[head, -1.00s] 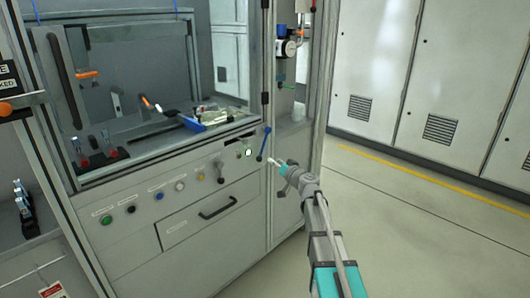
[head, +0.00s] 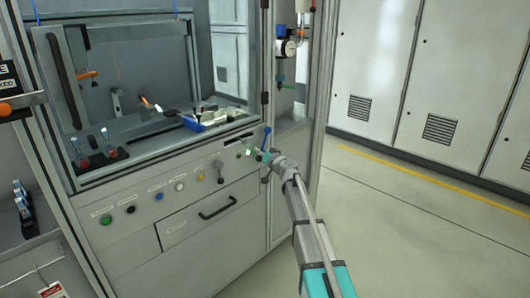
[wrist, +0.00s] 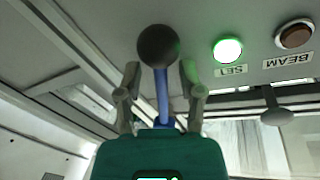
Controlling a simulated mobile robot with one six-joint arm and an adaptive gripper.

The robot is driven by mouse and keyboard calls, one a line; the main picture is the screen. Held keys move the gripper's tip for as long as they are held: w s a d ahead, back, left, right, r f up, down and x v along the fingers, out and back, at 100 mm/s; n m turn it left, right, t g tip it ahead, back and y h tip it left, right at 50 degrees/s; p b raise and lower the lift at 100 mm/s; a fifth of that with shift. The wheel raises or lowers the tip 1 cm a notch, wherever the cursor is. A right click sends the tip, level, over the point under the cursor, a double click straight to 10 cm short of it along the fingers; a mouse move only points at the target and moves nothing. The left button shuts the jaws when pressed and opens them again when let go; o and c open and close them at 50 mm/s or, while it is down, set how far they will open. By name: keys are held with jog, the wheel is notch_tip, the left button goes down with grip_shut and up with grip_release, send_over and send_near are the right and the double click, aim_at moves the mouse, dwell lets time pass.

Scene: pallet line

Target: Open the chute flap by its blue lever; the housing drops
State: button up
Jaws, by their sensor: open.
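The blue lever (head: 266,138) stands on the machine's front panel, right of the row of buttons. My gripper (head: 261,155) is at the lower part of the lever. In the wrist view the blue shaft (wrist: 162,97) with its black ball end (wrist: 158,45) stands between the two fingers of my open gripper (wrist: 161,72). A gap shows on each side of the shaft, so the fingers are not closed on it. A dark slot (head: 238,137) shows in the panel left of the lever; I cannot tell whether it is the chute flap. I cannot make out the housing for certain.
A lit green SET button (wrist: 228,49) and a brown BEAM button (wrist: 295,35) sit close to my gripper. A drawer with a black handle (head: 217,208) is below. Blue and white parts (head: 205,119) lie behind the window. The floor to the right is clear.

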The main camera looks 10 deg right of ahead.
grip_shut()
